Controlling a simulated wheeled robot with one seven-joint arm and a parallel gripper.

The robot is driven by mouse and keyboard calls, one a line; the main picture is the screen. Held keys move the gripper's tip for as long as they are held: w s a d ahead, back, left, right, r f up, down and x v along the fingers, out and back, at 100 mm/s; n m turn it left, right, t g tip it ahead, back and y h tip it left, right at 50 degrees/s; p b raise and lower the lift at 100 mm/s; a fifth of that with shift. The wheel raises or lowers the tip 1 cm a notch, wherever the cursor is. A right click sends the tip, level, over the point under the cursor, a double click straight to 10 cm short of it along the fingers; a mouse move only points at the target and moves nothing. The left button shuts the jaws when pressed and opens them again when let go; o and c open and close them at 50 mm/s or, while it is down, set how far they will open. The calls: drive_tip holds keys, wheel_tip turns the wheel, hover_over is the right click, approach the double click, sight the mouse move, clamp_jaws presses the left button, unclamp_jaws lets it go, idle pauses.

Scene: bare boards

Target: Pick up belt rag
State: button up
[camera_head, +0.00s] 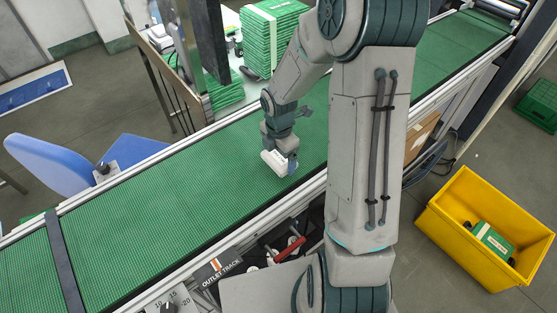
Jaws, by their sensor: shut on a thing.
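My gripper (289,170) points down over the green conveyor belt (180,188), near the middle of the view. Its white hand hides most of the space between the fingers. A small blue-grey piece, which looks like the belt rag (292,168), shows at the fingers, and the gripper is shut on it. Little of the rag can be seen. I cannot tell whether it still touches the belt.
A yellow bin (447,222) with a green-and-white pack inside stands on the floor at right. Stacked green packs (271,40) stand beyond the belt. A blue chair (60,165) is at left. A control panel with a red handle (290,249) lines the near edge. The belt's left stretch is clear.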

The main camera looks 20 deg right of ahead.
drive_tip(key=s+d+r, duration=0.2)
drive_tip(key=d+r, duration=0.6)
drive_tip(key=d, duration=0.3)
drive_tip(key=shift+d+b, duration=0.25)
drive_tip(key=shift+b, duration=0.2)
drive_tip(key=shift+o, duration=0.4)
